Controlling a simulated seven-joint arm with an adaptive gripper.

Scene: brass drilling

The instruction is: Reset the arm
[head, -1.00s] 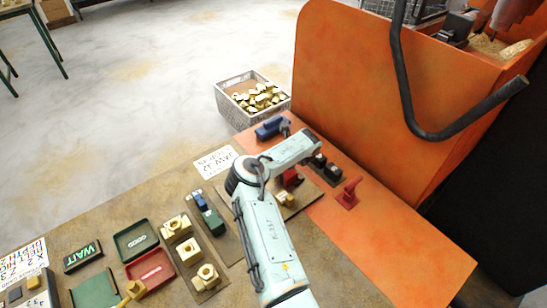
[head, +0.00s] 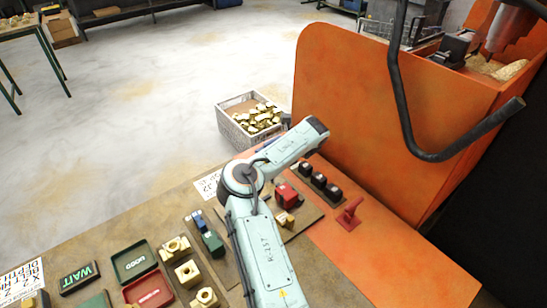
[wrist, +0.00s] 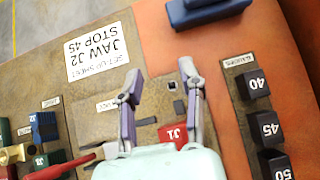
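My arm (head: 256,235) reaches over the bench in the head view, with its forearm (head: 285,150) angled up to the right. My gripper (wrist: 160,70) shows in the wrist view with its two fingers apart and nothing between them. It is above the brown plate beside the red J1 block (wrist: 172,134). The fingertips are mostly hidden behind the forearm in the head view. The red block also shows in the head view (head: 287,194), just right of my arm.
Black gauge blocks marked 40, 45 and 50 (wrist: 269,126) stand right of the gripper. A blue block (wrist: 205,10) lies ahead. A red handle (head: 350,212) stands on the orange surface beside the orange machine (head: 370,110). A bin of brass parts (head: 238,135) stands beyond the bench.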

